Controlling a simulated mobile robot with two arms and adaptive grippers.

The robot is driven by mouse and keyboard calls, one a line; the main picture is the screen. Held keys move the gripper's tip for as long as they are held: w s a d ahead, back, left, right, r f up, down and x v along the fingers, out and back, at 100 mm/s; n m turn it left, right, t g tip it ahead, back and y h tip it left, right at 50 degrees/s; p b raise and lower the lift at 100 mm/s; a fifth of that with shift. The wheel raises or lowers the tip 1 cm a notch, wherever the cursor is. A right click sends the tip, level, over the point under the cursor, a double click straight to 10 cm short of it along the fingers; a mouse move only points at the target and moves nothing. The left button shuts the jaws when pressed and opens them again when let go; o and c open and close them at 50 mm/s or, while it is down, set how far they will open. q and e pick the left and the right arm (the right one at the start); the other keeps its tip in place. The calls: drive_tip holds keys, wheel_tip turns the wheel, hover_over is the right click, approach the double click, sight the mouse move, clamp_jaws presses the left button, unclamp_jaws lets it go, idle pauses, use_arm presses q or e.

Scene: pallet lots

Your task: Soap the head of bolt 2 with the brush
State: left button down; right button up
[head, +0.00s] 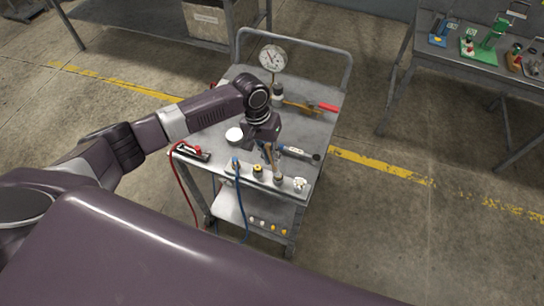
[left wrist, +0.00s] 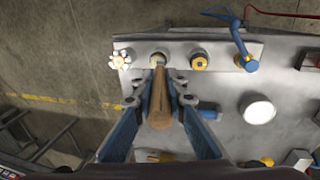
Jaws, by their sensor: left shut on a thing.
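My left gripper (head: 266,146) is shut on the wooden handle of the brush (left wrist: 161,105), over the near edge of a cart. The brush points down. Its tip reaches the grey round fitting (left wrist: 158,57) on the metal strip (head: 219,163), between the white handwheel (head: 299,184) and the yellow-and-black fitting (head: 258,171). Whether the bristles touch that fitting I cannot tell, as the brush covers part of it. No number marks are readable, so I cannot tell which part is bolt 2. A white round dish (head: 234,134) stands left of the gripper. My right gripper is out of view.
The cart top also holds a pressure gauge (head: 273,57), a red-handled tool (head: 328,107), a blue-and-grey tool (head: 298,153) and a blue valve (head: 236,162) with a hose. A bench (head: 470,65) with coloured fixtures stands at right. Floor between them is clear.

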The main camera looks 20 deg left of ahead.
use_arm(q)
drive_tip(key=shift+d, duration=0.15)
drive_tip(key=shift+d, duration=0.3)
drive_tip(key=shift+s+d, duration=0.1)
drive_tip(key=shift+d, duration=0.05)
drive_tip(key=shift+d, duration=0.25)
drive_tip(key=shift+a, duration=0.1)
drive_tip(key=shift+a, duration=0.4)
drive_tip(key=shift+a, duration=0.1)
drive_tip(key=shift+a, duration=0.3)
